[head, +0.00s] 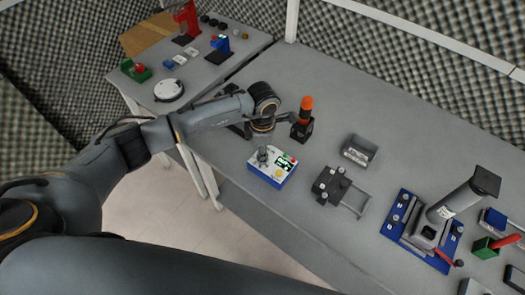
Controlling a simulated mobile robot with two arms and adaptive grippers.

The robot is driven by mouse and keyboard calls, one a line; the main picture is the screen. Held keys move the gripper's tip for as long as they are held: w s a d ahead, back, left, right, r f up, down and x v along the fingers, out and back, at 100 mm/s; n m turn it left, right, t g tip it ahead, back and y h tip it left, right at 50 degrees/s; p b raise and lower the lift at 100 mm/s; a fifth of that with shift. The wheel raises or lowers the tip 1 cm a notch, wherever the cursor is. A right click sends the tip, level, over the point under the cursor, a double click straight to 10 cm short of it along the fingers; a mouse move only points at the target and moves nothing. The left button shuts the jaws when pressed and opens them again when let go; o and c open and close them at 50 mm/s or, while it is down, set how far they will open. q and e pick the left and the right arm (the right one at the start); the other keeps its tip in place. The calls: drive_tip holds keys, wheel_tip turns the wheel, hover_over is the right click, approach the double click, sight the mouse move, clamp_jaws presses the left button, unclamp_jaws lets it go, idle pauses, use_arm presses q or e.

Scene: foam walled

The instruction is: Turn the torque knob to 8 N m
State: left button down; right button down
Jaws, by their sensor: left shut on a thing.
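A black upright tool with an orange top (305,104) stands in a black block on the grey bench. My left gripper (289,117) comes from the left and its fingers reach to the tool just below the orange part. It looks shut on the tool; the contact is small and partly hidden. The scale is too small to read. My right gripper is not in view.
A grey holder (359,150) and a black clamp with a wire frame (332,185) are to the right. A blue fixture with a grey cylinder (455,205) stands farther right. A second bench at upper left bears a white disc (169,90) and a red press (187,20).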

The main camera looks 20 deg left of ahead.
use_arm(q)
drive_tip(key=n+b, duration=0.2)
drive_tip(key=n, duration=0.2)
drive_tip(key=shift+f+b, duration=0.1)
drive_tip(key=shift+b, duration=0.2)
drive_tip(key=shift+n+b, duration=0.75)
drive_tip(key=shift+n, duration=1.45)
drive_tip(key=c, duration=1)
unclamp_jaws()
drive_tip(key=shift+o, duration=0.2)
